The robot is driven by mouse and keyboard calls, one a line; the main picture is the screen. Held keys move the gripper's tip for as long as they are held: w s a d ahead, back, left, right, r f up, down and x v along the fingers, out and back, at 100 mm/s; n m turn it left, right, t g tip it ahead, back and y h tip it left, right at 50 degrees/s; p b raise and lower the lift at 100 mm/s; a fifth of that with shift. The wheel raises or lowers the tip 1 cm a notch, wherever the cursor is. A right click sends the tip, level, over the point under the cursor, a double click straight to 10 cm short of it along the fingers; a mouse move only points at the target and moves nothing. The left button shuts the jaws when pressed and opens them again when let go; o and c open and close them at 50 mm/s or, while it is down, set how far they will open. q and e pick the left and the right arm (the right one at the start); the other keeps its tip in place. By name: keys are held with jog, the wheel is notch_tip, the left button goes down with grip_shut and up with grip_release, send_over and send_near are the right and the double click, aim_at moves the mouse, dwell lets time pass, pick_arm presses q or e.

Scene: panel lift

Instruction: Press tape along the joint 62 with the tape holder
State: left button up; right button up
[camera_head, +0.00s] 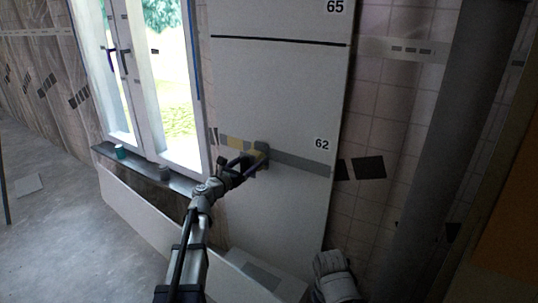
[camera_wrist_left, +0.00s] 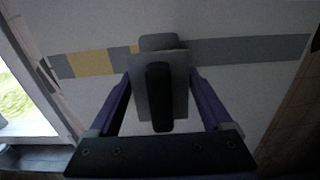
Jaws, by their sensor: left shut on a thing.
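The joint marked 62 is a grey horizontal band (camera_head: 305,164) across a pale wall panel (camera_head: 285,95), just below the number 62 (camera_head: 321,143). Yellow stretches (camera_wrist_left: 92,62) show on the band's left part. My left gripper (camera_head: 253,160) is shut on the tape holder (camera_head: 262,150), a dark grey block with a flat plate. In the left wrist view the holder (camera_wrist_left: 161,112) sits between the purple fingers and overlaps the band, hiding part of it. I cannot tell whether it touches the panel. My right gripper is not in view.
A window (camera_head: 160,75) with a sill (camera_head: 150,170) is left of the panel. Small cups (camera_head: 120,151) stand on the sill. A dark line (camera_head: 280,40) crosses the panel below the number 65. A pale board (camera_head: 140,210) leans under the sill. The floor at left is mostly clear.

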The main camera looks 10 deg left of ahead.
pick_arm(q)
jog(key=shift+d, duration=0.15)
jog(key=s+d, duration=0.3)
jog(key=d, duration=0.5)
jog(key=s+d, duration=0.3)
jog(key=d, duration=0.5)
jog(key=shift+d, duration=0.35)
dwell(0.3)
jog(key=shift+s, duration=0.1)
jog(key=shift+s+d, duration=0.3)
jog(key=shift+d, duration=0.65)
jog(key=shift+s+d, duration=0.35)
jog(key=shift+d, duration=0.55)
jog(key=shift+s+d, duration=0.3)
jog(key=shift+d, duration=0.65)
jog(key=s+d, duration=0.2)
jog(key=d, duration=0.3)
jog(key=shift+d, duration=0.3)
jog(key=w+a, duration=0.3)
jog(key=a, duration=0.5)
jog(key=w+a, duration=0.3)
jog(key=a, duration=0.5)
jog(key=shift+a, duration=0.15)
